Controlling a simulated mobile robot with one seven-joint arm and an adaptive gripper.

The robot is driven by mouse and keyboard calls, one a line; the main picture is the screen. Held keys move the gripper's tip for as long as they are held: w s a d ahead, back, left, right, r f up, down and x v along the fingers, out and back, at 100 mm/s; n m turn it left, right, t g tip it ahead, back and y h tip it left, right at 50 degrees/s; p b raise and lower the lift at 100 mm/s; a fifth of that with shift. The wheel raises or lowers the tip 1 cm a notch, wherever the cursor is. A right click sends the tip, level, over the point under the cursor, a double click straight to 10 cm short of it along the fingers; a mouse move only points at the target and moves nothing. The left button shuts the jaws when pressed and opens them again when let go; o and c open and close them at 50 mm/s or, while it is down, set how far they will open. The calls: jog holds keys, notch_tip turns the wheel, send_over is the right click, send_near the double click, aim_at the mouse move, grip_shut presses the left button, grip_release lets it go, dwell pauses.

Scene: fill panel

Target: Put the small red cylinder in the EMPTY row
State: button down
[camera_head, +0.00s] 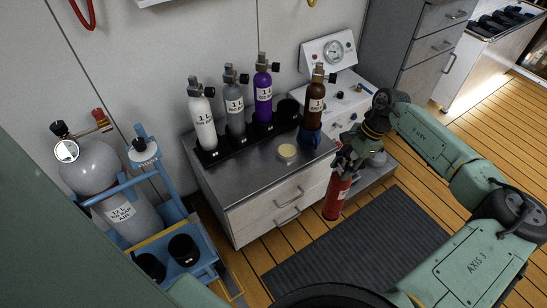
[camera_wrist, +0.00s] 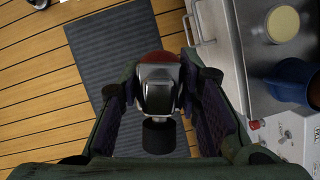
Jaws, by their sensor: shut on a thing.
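The small red cylinder (camera_head: 337,197) is upright in front of the grey-topped cabinet's right end, above or on the floor; I cannot tell which. My gripper (camera_head: 346,160) is shut on its metal valve neck. In the wrist view the neck and black knob of the red cylinder (camera_wrist: 158,95) sit between the fingers of my gripper (camera_wrist: 158,88), its red body mostly hidden below. No label reading EMPTY is legible. A black rack (camera_head: 229,148) on the cabinet holds white, grey and purple cylinders, with a vacant black cup (camera_head: 288,108) at its right.
A brown cylinder (camera_head: 313,103) stands in a blue holder (camera_head: 309,139) on the cabinet (camera_head: 235,180). A blue frame (camera_head: 205,240) at left holds a large grey cylinder (camera_head: 115,200) and black cups (camera_head: 184,249). A gauge panel (camera_head: 330,52) is behind. The floor mat (camera_head: 365,250) is clear.

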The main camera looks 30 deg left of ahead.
jog(key=a+r+m+t+y, duration=0.15)
jog(key=a+r+m, duration=0.35)
jog(key=a+r, duration=0.7)
jog(key=s+a+r+m+t+b, duration=0.25)
jog(key=s+a+r+m, duration=0.55)
jog(key=s+a+r, duration=0.6)
jog(key=s+a+f+m+b, duration=0.2)
jog(key=a+f+b, duration=0.1)
jog(key=f, duration=0.5)
jog(key=w+f+p, duration=0.2)
jog(key=w+p, duration=0.1)
jog(key=w, duration=0.5)
jog(key=w+f+p, duration=0.3)
jog(key=w+p, duration=0.1)
jog(key=w, duration=0.4)
jog(key=shift+w+a+f+t, duration=0.2)
jog(key=shift+a+t, duration=0.1)
jog(key=shift+t, duration=0.1)
jog(key=c, duration=1.6)
grip_release()
jog(key=shift+f, duration=0.35)
jog(key=shift+c, duration=0.2)
jog(key=o, duration=0.5)
jog(key=shift+s+d+r, duration=0.1)
jog(key=shift+c, duration=0.2)
